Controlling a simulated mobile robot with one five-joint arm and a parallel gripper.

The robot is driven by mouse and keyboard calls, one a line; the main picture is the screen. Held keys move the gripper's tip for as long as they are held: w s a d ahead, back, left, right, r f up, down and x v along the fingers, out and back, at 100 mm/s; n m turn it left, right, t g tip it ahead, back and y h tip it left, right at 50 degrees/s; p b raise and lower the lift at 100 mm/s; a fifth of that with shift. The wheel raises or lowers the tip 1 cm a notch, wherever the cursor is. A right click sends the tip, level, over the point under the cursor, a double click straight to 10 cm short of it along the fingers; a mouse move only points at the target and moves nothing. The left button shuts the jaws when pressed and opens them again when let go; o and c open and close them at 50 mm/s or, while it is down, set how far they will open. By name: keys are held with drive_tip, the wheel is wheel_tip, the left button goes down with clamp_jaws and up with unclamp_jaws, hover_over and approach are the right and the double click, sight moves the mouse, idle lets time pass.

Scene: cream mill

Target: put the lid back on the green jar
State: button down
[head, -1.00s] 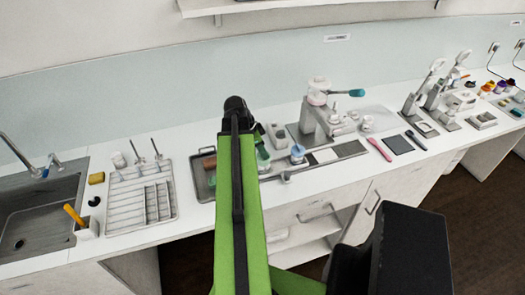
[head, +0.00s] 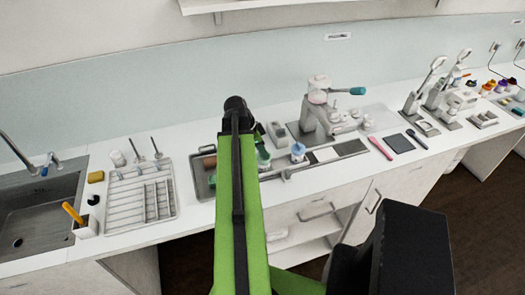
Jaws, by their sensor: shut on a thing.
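A green jar (head: 264,158) stands at the back of the grey tray, just right of my green arm, which hides part of it. I cannot tell whether anything lies on its top. A small pale jar with a blue top (head: 298,150) stands to its right, apart from it. I cannot make out a separate lid. My gripper is hidden behind my own arm, so its jaws and what is between them do not show.
The grey tray (head: 203,190) lies on the white counter. A drying rack (head: 125,200) and a sink (head: 40,215) are to the left. A mill with a teal handle (head: 320,105) stands behind right. A pink tool (head: 381,148) and a dark pad (head: 398,143) lie further right.

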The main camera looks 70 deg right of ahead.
drive_tip(key=shift+f, duration=0.15)
idle(0.4)
drive_tip(key=c, duration=1)
unclamp_jaws()
drive_tip(key=shift+o, duration=0.3)
drive_tip(key=o, duration=0.4)
drive_tip(key=shift+o, duration=0.2)
wheel_tip(320, 180, up, 5)
drive_tip(key=p, duration=0.4)
drive_tip(key=shift+f, duration=0.2)
drive_tip(key=shift+c, duration=0.4)
